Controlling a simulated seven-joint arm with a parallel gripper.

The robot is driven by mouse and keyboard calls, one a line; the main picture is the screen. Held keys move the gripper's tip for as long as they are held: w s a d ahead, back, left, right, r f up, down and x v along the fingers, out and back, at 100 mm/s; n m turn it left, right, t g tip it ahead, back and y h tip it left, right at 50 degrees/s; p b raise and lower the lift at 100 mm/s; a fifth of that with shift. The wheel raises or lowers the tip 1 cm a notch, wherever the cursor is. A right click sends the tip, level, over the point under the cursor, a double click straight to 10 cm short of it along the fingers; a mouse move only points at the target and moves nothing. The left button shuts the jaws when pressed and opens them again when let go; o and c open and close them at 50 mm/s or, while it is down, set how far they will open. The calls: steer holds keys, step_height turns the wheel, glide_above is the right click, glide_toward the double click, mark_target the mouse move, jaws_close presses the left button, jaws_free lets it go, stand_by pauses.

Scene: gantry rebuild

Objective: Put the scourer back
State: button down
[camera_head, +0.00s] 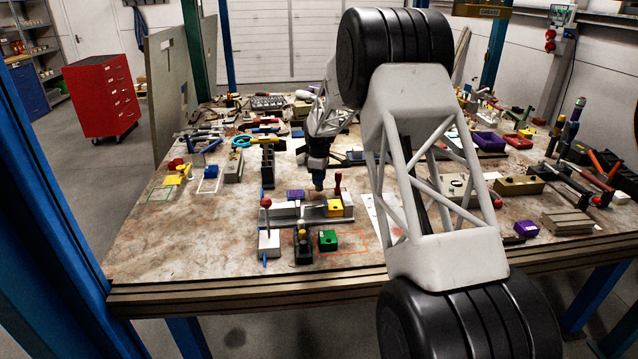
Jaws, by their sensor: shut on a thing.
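My gripper (318,182) hangs at the end of my arm, just above a pale grey fixture (283,211) near the front middle of the workbench. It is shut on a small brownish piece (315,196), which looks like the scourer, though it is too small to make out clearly. I cannot tell whether the piece touches the fixture. A purple block (295,194) is to the left of the fingertips. A yellow block (334,208) sits to the right, on the fixture. No other thing can be clearly told as the scourer.
A red-handled tool (338,182) is close on the right. Bare workbench (185,240) lies at the front left. My arm hides the middle right.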

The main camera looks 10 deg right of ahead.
steer(key=shift+f, duration=0.95)
steer(key=shift+f, duration=0.15)
steer(key=c, duration=0.9)
jaws_free()
steer(key=shift+c, duration=0.2)
step_height(320, 180, up, 12)
steer(key=shift+r, duration=0.15)
steer(key=shift+s+r, duration=0.1)
